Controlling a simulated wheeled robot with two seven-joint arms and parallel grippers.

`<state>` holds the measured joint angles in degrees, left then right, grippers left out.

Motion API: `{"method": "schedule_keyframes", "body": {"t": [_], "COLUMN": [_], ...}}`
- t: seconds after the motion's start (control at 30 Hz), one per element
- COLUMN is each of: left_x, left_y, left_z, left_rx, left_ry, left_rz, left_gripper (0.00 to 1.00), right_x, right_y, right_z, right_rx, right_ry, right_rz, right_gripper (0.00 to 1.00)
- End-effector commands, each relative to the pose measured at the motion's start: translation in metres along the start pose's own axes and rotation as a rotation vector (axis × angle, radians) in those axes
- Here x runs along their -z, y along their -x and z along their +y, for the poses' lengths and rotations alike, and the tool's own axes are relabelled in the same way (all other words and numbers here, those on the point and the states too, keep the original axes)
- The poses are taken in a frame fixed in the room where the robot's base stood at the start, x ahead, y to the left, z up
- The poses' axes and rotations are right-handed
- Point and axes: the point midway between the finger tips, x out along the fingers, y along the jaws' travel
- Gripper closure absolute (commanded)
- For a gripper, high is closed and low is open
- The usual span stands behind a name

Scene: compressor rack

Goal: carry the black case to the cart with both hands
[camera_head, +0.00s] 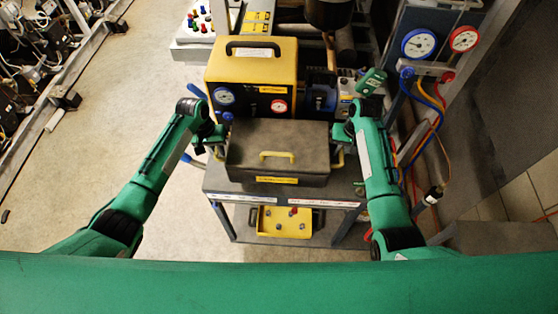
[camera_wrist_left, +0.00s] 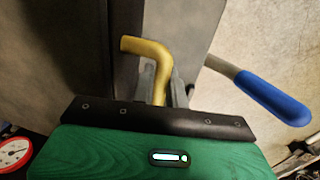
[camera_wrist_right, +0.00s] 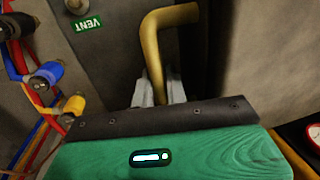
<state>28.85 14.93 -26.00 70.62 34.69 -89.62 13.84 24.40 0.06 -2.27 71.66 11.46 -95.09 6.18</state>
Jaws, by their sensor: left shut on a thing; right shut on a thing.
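The black case (camera_head: 290,140) is level at the cart, with a yellow handle on its lid and yellow side handles. The grey cart (camera_head: 216,181) shows around and below it. I cannot tell whether the case rests on the cart top or is held just above it. My left gripper (camera_head: 216,146) is shut on the left side handle, which shows yellow in the left wrist view (camera_wrist_left: 150,48). My right gripper (camera_head: 341,146) is shut on the right side handle, which also shows in the right wrist view (camera_wrist_right: 165,25). The fingertips are partly hidden.
A yellow-and-black machine with gauges (camera_head: 240,62) stands right behind the case. A yellow tray (camera_head: 266,221) sits on the cart's lower shelf. Gauges and hoses (camera_head: 432,95) are close on the right. The floor (camera_head: 110,110) at the left is open.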

Motion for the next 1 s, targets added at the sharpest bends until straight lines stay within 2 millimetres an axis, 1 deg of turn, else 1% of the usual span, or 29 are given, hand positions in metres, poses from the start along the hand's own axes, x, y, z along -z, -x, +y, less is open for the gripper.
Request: {"method": "schedule_keyframes", "body": {"t": [0.03,0.53,1.0], "left_x": [0.002,0.002,0.002], "left_y": [0.003,0.002,-0.011], "left_z": [-0.001,-0.002,-0.004], "left_rx": [0.002,0.002,0.002], "left_ry": [0.001,0.001,0.001], "left_rz": [0.005,0.006,0.006], "left_gripper": [1.0,1.0,1.0], "right_x": [0.002,0.002,0.002], "right_y": [0.003,0.002,-0.011], "right_z": [0.001,0.001,0.004], "right_rx": [-0.002,-0.002,-0.002], "right_ry": [-0.001,-0.001,-0.001], "right_rz": [0.006,0.006,0.006], "right_gripper": [1.0,1.0,1.0]}}
